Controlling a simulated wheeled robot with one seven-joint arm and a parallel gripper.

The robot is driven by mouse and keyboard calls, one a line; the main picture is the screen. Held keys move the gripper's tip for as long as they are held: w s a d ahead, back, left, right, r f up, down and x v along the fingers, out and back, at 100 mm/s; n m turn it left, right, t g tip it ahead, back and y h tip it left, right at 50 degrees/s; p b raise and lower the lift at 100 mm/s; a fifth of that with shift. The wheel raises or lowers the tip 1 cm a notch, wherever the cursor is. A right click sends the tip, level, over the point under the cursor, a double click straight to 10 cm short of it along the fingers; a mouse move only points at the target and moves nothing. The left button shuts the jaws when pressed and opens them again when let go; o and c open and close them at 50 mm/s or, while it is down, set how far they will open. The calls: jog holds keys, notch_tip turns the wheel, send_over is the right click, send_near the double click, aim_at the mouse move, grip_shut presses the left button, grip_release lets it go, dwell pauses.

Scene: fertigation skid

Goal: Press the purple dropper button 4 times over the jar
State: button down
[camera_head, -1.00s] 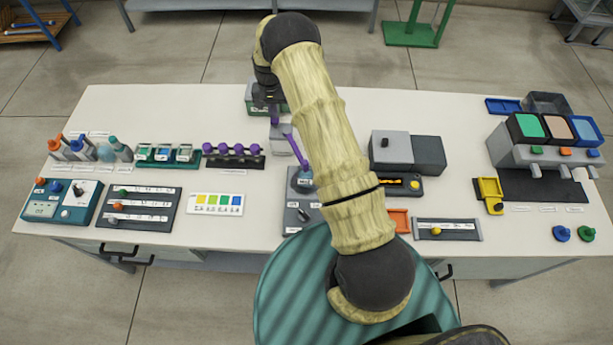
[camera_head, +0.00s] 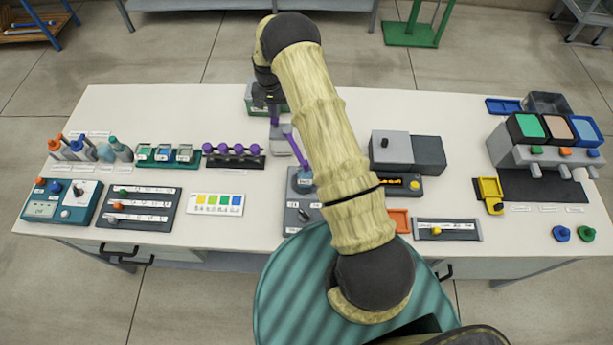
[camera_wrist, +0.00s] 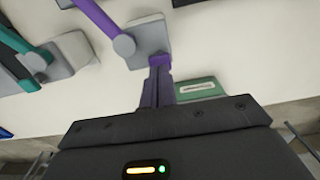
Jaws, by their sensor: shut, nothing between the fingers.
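The purple dropper arm (camera_head: 294,141) slants from a grey block (camera_head: 280,145) toward a round vessel (camera_head: 302,182), probably the jar, on a grey stand. My arm hides part of that stand. In the wrist view the purple arm (camera_wrist: 96,18) joins a grey round joint beside the grey block (camera_wrist: 150,34). My gripper (camera_head: 273,112) is over the block. In the wrist view its dark purple fingers (camera_wrist: 158,78) are together and empty, with their tips at the block's near edge. The button is not clearly distinct from the fingertips, so I cannot tell whether they touch.
A rack of purple knobs (camera_head: 233,160) and a colour card (camera_head: 216,203) stand left. A grey box (camera_head: 391,150) stands right of my arm.

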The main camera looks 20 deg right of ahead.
jog(key=shift+f, duration=0.1)
jog(key=shift+f+b, duration=0.65)
jog(key=shift+f, duration=0.1)
jog(key=shift+f, duration=0.35)
jog(key=shift+f+b, duration=0.25)
jog(key=shift+b, duration=0.2)
jog(key=shift+r, duration=0.1)
jog(key=shift+r+p, duration=0.75)
jog(key=shift+r, duration=0.6)
jog(key=shift+f+b, duration=0.35)
jog(key=shift+f, duration=0.05)
